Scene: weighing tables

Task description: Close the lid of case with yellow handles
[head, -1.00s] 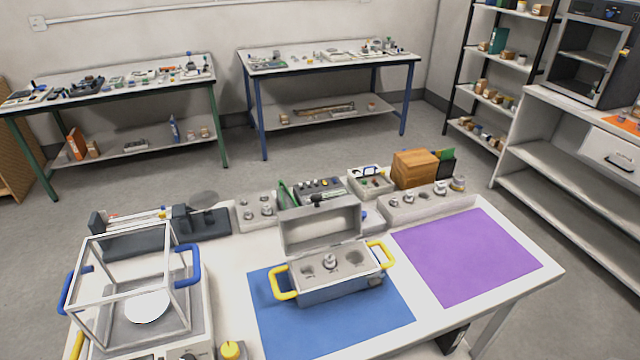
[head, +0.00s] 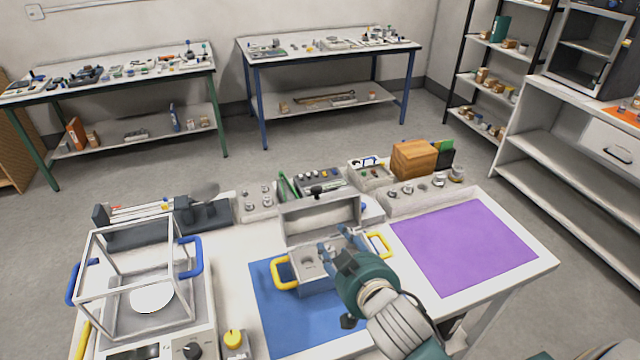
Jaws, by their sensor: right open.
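The grey case (head: 316,279) with yellow handles stands on the blue mat (head: 268,322). Its lid (head: 318,221) is open and stands up at the back of the case. One yellow handle (head: 284,272) is on its left side and the other (head: 379,245) on its right. My right gripper (head: 338,243) is open over the right half of the case, in front of the lid. It hides part of the case's inside, and I cannot tell whether it touches anything. My left gripper is not in view.
A balance with a glass-frame shield (head: 138,230) and blue handles stands at left. A purple mat (head: 465,250) lies clear at right. Behind the case are weight blocks (head: 258,201), a dark-topped box (head: 318,181) and a wooden box (head: 414,159).

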